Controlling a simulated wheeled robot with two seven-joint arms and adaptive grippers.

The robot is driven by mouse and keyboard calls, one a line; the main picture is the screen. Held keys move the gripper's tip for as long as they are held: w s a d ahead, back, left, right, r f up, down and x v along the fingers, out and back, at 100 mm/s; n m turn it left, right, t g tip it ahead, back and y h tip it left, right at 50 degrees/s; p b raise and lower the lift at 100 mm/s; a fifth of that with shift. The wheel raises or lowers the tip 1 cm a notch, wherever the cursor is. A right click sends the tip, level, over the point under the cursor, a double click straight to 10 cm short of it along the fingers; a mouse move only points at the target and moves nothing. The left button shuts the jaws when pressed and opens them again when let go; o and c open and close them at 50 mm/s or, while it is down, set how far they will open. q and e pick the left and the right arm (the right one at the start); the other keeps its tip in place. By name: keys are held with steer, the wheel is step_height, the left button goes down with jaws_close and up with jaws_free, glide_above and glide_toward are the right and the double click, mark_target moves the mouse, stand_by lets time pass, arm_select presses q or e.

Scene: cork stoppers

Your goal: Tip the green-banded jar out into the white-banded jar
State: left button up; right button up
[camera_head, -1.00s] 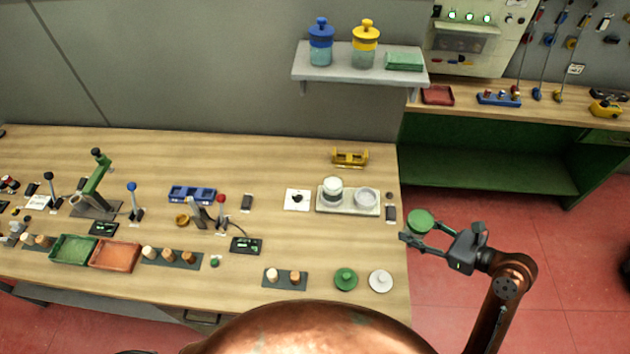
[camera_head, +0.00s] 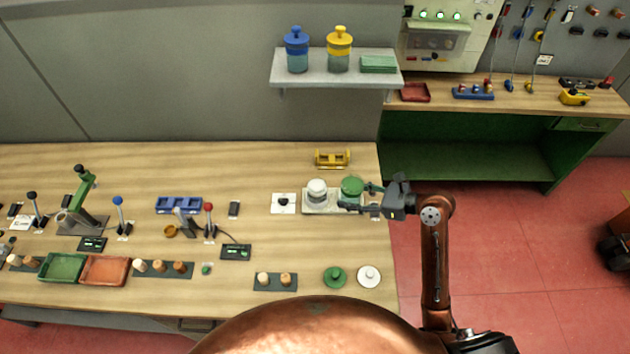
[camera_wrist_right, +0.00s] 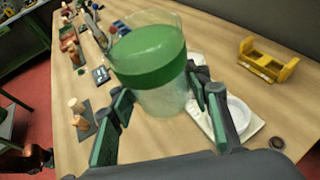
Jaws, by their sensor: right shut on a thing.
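The green-banded jar (camera_head: 352,186) is clear with a broad green band. It is in my right gripper (camera_head: 362,196), whose fingers are shut on it from either side. In the right wrist view the jar (camera_wrist_right: 165,95) looks roughly upright between the fingers (camera_wrist_right: 165,105); its contents cannot be made out. The white-banded jar (camera_head: 317,194) stands on a pale tray (camera_head: 334,212), just left of the green-banded jar. The green-banded jar is over the tray's right part; its height above it is hard to tell. An empty round seat (camera_wrist_right: 238,115) shows on the tray. My left gripper is not in view.
A green lid (camera_head: 335,277) and a white lid (camera_head: 369,276) lie near the table's front right. A yellow rack (camera_head: 332,159) stands behind the tray. A white pad with a dark knob (camera_head: 284,202) is left of it. The table's right edge is close by.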

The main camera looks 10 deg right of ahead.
steer(key=w+d+f+p, duration=0.1)
steer(key=w+f+p, duration=0.2)
steer(key=w, duration=0.2)
steer(key=w+d+f+m+t+h+p, duration=0.1)
steer(key=w+f+p, duration=0.2)
steer(key=w, duration=0.2)
steer(key=w+d+f+m+t+p, duration=0.1)
steer(key=w+f+p, duration=0.2)
steer(key=w, duration=0.2)
steer(key=shift+w+f+h, duration=0.1)
steer(key=shift+w+h, duration=0.2)
steer(key=shift+w, duration=0.1)
steer(key=shift+w+d+f+p, duration=0.2)
steer(key=shift+w+f+p, duration=0.1)
steer(key=shift+f+p, duration=0.3)
steer(key=shift+s+a+f+h, duration=0.1)
steer(key=shift+f+h, duration=0.05)
steer(key=shift+h, duration=0.15)
